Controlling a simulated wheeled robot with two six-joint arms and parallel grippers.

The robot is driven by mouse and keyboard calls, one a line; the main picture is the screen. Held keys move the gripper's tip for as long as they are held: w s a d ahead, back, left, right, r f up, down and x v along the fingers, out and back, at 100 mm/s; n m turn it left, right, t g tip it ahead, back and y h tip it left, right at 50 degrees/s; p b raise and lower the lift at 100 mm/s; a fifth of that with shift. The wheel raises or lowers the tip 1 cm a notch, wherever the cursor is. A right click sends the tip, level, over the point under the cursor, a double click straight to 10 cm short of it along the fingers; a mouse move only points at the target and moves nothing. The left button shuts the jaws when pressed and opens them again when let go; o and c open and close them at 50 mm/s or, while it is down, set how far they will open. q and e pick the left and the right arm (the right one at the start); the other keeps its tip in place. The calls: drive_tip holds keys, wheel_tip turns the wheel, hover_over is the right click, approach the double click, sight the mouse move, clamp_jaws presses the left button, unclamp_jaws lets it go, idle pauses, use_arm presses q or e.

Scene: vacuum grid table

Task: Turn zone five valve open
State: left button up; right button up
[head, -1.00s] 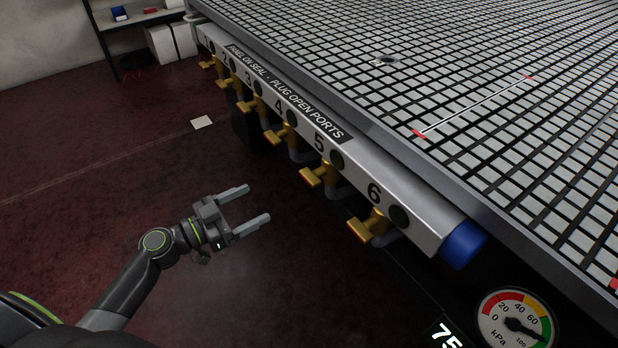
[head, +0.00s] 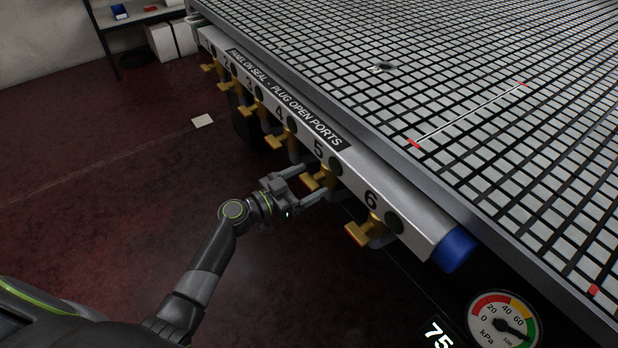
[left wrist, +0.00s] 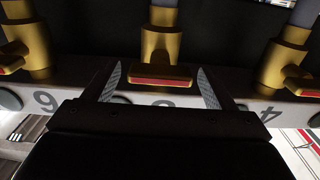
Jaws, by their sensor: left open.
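The zone five valve (head: 320,180) is a brass tap with a T-shaped handle under the number 5 on the grey manifold bar (head: 425,225). My left gripper (head: 316,181) is open, with one finger on each side of this handle. In the left wrist view, the valve handle (left wrist: 150,77), with a red stripe along it, lies between the two spread fingertips (left wrist: 160,80), with a gap on each side. The number behind it is mostly hidden by the gripper, between 6 and 4. My right gripper is not in view.
The valve of zone six (head: 366,232) is close on the right and the valve of zone four (head: 283,140) on the left. The grid table (head: 470,120) overhangs above. A pressure gauge (head: 503,322) sits at the lower right. The floor (head: 110,200) in front is clear.

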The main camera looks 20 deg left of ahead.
use_arm(q)
drive_tip(key=shift+w+d, duration=0.25)
drive_tip(key=shift+w, duration=0.1)
drive_tip(key=shift+c, duration=0.2)
drive_tip(key=c, duration=0.9)
